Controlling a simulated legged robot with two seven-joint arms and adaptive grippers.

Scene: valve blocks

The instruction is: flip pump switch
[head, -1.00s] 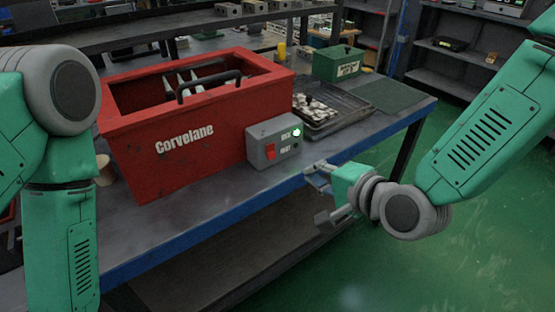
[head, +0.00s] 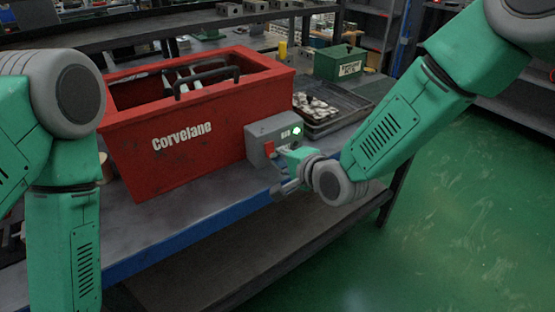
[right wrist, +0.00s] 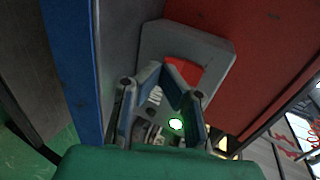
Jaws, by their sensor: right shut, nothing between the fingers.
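The grey switch box (head: 258,132) is on the right end of the red Corvelane tank (head: 180,148). Its red switch (head: 269,148) faces the front, and a green lamp (head: 297,131) is lit beside it. My right gripper (head: 277,166) is right in front of the box and hides part of its lower face. In the right wrist view, my right gripper's fingertips (right wrist: 167,68) are shut and empty at the red switch (right wrist: 183,76); I cannot tell whether they touch it. The lit lamp (right wrist: 176,124) also shows there. My left gripper is out of view.
The bench's blue front edge (head: 190,234) runs below my right gripper. A metal tray (head: 340,112) of small parts and a green box (head: 340,63) stand behind the switch box. The green floor on the right is clear.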

